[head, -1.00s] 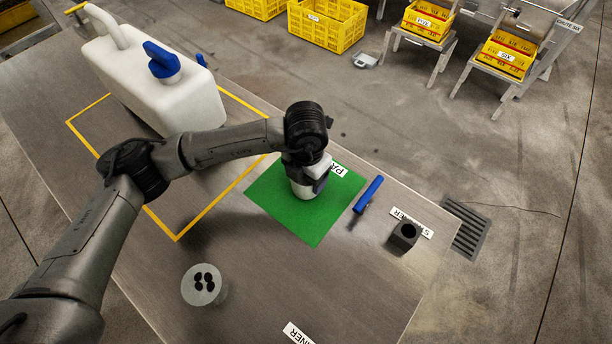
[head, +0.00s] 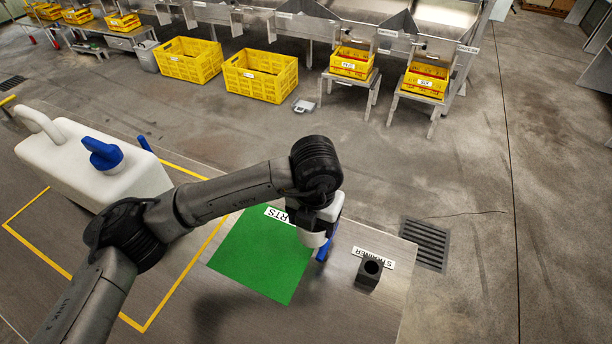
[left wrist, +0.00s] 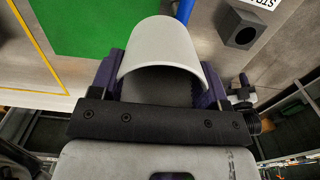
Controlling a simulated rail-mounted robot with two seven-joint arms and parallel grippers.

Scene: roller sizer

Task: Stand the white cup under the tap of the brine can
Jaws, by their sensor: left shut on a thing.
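The white cup (left wrist: 160,45) is between the fingers of my left gripper (left wrist: 158,85), which is shut on it. In the head view, my left gripper (head: 318,222) points down over the right edge of the green mat (head: 262,258), and part of the cup (head: 313,240) shows below it. The brine can (head: 85,170) is a large white container with a blue cap, standing at the left inside a yellow outline. A blue piece (head: 145,144) shows at its far side; I cannot tell if it is the tap. My right gripper is not in view.
A blue rod (head: 326,246) is partly hidden behind my gripper. A dark square strainer block (head: 370,272) stands to the right by its label. The yellow-outlined area (head: 160,290) in front of the can looks clear. Yellow crates (head: 258,75) stand on the floor beyond.

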